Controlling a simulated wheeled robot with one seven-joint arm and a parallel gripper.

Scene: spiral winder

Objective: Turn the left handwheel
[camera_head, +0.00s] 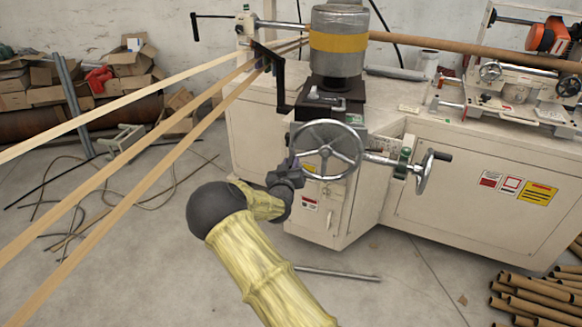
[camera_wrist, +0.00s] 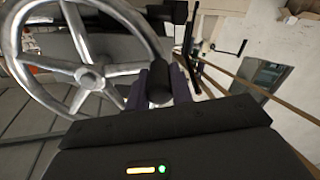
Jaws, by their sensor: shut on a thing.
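The left handwheel (camera_head: 326,151) is a large silver wheel with spokes on the front of the cream machine. In the wrist view its hub and rim (camera_wrist: 88,77) fill the upper left. A dark cylindrical handle (camera_wrist: 158,88) stands out at the right side of its rim there. My gripper (camera_head: 293,164) is at the lower left of the wheel in the head view. In the wrist view its fingers (camera_wrist: 160,80) are on either side of the handle and shut on it. In the head view the handle is mostly hidden by the gripper.
A smaller handwheel (camera_head: 425,172) with a dark handle is to the right on a shaft. A black lever (camera_head: 277,80) hangs at the upper left. Long strips (camera_head: 130,140) run in from the left above the floor. Cardboard tubes (camera_head: 535,300) lie at the lower right.

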